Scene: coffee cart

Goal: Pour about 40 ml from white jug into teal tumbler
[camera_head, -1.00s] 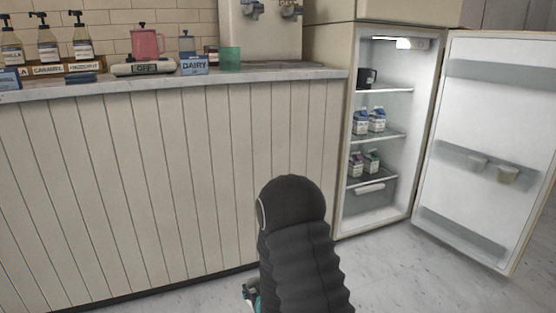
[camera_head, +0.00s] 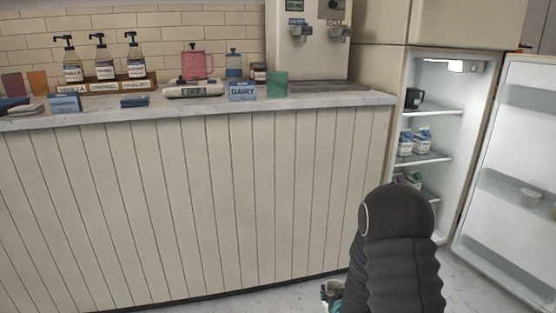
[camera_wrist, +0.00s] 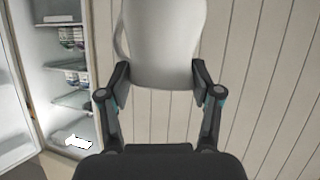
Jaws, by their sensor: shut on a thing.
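The teal tumbler (camera_head: 277,84) stands upright on the counter, right of the DAIRY sign. The white jug (camera_wrist: 165,45) fills the upper middle of the wrist view, with its handle on the left. My gripper (camera_wrist: 160,80) is shut on the jug, one finger on each side. In the head view my black arm hides most of the gripper, and I cannot make out the jug there. The tumbler is not in the wrist view, and the jug's contents are hidden.
The counter (camera_head: 330,100) holds a pink jug (camera_head: 195,66) near a scale (camera_head: 193,90), the DAIRY sign (camera_head: 242,92), syrup bottles (camera_head: 104,62) and a dispenser (camera_head: 310,40) behind. The open fridge door (camera_head: 515,170) takes up the right side. Floor shows in front of the counter.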

